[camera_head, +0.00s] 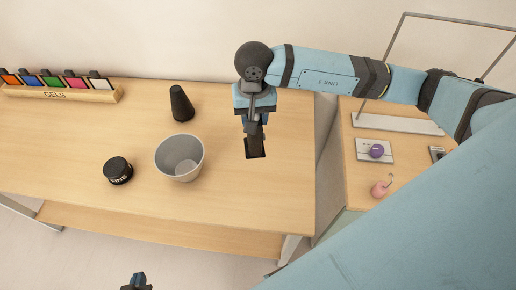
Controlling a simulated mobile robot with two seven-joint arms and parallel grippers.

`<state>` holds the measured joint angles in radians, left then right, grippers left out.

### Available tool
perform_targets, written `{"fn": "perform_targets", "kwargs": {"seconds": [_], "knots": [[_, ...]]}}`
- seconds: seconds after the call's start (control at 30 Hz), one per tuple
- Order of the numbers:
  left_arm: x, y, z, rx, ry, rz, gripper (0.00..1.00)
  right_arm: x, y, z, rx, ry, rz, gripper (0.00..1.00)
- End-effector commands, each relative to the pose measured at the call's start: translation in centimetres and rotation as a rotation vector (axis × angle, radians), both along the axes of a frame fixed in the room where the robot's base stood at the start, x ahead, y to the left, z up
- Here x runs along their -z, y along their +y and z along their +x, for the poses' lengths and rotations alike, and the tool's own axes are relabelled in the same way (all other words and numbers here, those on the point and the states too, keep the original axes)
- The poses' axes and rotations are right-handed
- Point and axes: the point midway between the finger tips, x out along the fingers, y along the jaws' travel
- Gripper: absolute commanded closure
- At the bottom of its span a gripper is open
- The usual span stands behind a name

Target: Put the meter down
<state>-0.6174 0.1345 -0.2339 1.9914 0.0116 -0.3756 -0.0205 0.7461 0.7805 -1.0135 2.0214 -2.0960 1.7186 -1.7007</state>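I cannot make out a meter for certain anywhere else.
A grey bowl (166,157), a black round tin (118,170) and a black tapered object (181,103) stand on the table (80,135). A rack of coloured gels (60,93) is at back left. A second table at right holds a purple ball (376,151) and a pink object (381,188).

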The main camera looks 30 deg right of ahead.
Motion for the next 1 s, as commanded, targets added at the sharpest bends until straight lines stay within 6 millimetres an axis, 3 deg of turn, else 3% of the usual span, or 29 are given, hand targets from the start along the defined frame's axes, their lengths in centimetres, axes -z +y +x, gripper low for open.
{"fn": "perform_targets", "kwargs": {"seconds": [0.03,0.2,0.37,0.47,0.8,1.0], "knots": [[1.1,0.0,0.0,0.001,0.001,0.0,1.0,-1.5,0.1,0.4,0.051,-0.009,0.001,1.0],[2.0,0.0,0.1,0.004,0.001,0.0,1.0,-5.9,0.0,0.3,0.193,-0.006,-0.008,1.0],[1.9,0.1,0.1,0.005,0.0,0.003,1.0,-6.6,-0.1,0.1,0.241,-0.001,-0.014,1.0],[1.4,0.1,0.1,0.004,-0.001,0.003,1.0,-4.7,-0.1,0.0,0.246,0.003,-0.016,1.0],[-0.3,0.1,0.2,0.004,-0.007,0.001,1.0,4.4,-0.1,-0.1,0.244,0.003,-0.016,1.0],[-0.6,0.1,0.2,0.003,-0.006,0.002,1.0,7.7,0.0,0.1,0.243,-0.001,-0.014,1.0]]}}
